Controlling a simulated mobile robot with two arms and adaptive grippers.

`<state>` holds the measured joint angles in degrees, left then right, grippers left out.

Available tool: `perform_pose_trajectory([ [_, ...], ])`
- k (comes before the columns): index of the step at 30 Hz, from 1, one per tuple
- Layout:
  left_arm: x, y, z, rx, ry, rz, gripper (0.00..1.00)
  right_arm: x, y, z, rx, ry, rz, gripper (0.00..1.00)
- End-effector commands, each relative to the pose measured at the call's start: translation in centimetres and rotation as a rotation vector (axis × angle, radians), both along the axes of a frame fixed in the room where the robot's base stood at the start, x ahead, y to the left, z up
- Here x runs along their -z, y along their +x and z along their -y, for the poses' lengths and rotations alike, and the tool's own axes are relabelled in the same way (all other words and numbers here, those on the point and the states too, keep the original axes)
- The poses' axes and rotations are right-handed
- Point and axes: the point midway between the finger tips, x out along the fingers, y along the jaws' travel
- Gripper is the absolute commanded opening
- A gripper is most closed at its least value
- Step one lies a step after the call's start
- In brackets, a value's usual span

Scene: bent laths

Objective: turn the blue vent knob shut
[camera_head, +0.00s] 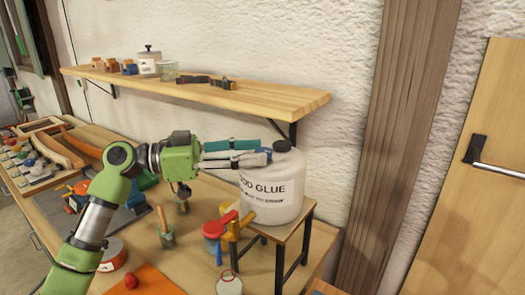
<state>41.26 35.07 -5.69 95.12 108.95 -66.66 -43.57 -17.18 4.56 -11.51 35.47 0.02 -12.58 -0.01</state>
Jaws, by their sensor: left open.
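A large white glue jug (275,190) with dark lettering stands on a small wooden stand. A pale cap (282,146) sits on its top. A small blue part, which looks like the vent knob (264,150), shows at the jug's top left, partly hidden by my fingers. My left gripper (262,152) reaches in from the left, its fingers level with the jug's top. The fingers are open, with their tips at the blue knob; I cannot tell whether they touch it. My right gripper is not in view.
A wall shelf (210,91) holding jars and small tools runs above my gripper. The workbench (195,215) carries a brush pot, a tin and an orange sheet.

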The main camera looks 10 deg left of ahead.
Motion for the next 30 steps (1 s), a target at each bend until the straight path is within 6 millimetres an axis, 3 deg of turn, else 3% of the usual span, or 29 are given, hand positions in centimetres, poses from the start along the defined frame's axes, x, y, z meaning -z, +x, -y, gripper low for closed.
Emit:
perform_pose_trajectory([
  [6,0.1,-1.7,-4.6,-0.004,0.000,-0.002,0.42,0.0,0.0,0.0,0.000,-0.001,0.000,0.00],
  [12,0.1,-2.9,-7.4,-0.002,0.000,-0.003,0.42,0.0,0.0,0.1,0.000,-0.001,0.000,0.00],
  [18,0.0,-3.3,-8.3,0.001,-0.001,-0.002,0.42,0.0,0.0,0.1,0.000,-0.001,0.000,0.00],
  [30,0.0,-3.3,-8.3,0.000,0.000,-0.001,0.42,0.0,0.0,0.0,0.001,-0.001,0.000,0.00],
])
